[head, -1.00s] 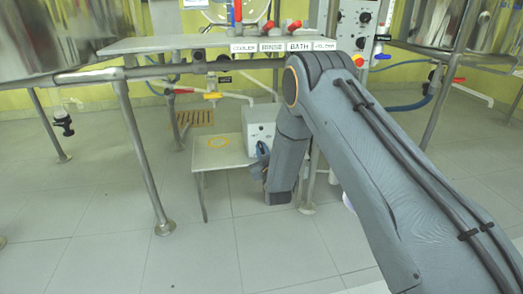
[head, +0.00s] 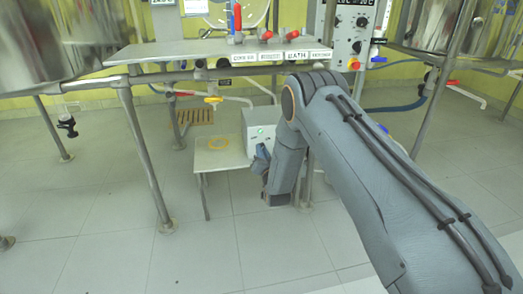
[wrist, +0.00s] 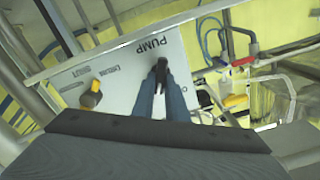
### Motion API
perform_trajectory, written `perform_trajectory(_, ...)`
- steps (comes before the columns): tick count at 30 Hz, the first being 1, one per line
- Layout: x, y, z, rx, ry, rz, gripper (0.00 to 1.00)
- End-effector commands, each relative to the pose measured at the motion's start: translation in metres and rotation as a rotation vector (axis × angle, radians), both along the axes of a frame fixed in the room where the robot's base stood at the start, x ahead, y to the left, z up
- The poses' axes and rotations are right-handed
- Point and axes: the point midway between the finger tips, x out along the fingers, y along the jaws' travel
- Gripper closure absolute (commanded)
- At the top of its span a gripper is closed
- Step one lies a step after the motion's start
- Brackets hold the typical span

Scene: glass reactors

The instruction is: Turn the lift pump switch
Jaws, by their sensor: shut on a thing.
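The lift pump switch (wrist: 160,66) is a small dark piece on a light panel (wrist: 118,82), below the printed word PUMP, in the wrist view. My gripper (wrist: 160,76) is shut on it; the dark fingertips cover most of the switch, so its turn angle cannot be read. In the head view the white control box (head: 258,132) stands on a low table, with small green marks on its front. My gripper (head: 259,160) is at the box's front, partly hidden by my wrist.
The low table (head: 218,155) carries a yellow ring. A raised metal bench (head: 190,48) with pipes and valves stands above.

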Motion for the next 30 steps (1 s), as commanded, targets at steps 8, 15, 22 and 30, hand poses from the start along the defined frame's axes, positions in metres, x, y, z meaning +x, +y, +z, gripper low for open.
perform_trajectory(8, -0.0005, -0.0009, -0.0011, 0.134, 0.041, 0.0, 1.0)
perform_trajectory(15, -0.0003, -0.0011, -0.0016, 0.182, 0.055, 0.0, 1.0)
perform_trajectory(22, -0.0003, -0.0011, -0.002, 0.191, 0.057, 0.0, 1.0)
perform_trajectory(30, -0.0004, -0.001, -0.002, 0.19, 0.057, 0.0, 0.77)
